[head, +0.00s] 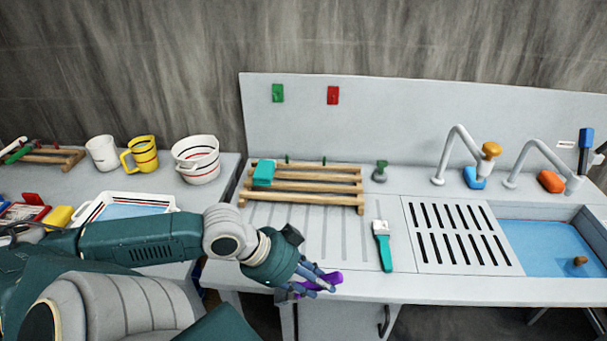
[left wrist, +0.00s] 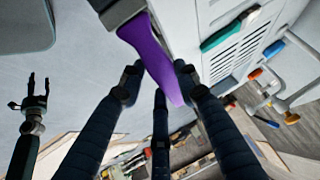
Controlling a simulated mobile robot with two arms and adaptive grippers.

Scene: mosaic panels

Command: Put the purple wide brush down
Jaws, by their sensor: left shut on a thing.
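The purple wide brush (head: 323,283) is in my left gripper (head: 312,282), over the front edge of the grey counter (head: 345,285) in the head view. In the left wrist view its purple handle (left wrist: 155,60) lies between the fingers, and its dark grey head end (left wrist: 118,12) is cut by the top edge. The left fingers are shut on the handle. From these views I cannot tell whether the brush touches the counter. My right gripper (left wrist: 38,90) shows at the left of the left wrist view, fingers apart and empty, away from the brush.
A teal brush (head: 383,250) lies on the ribbed drainboard, right of my left gripper. A wooden rack (head: 300,197) with a teal block (head: 263,173) stands behind. The slotted plate (head: 455,236) and water-filled sink (head: 550,247) are right. Bare ribbed counter lies between rack and front edge.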

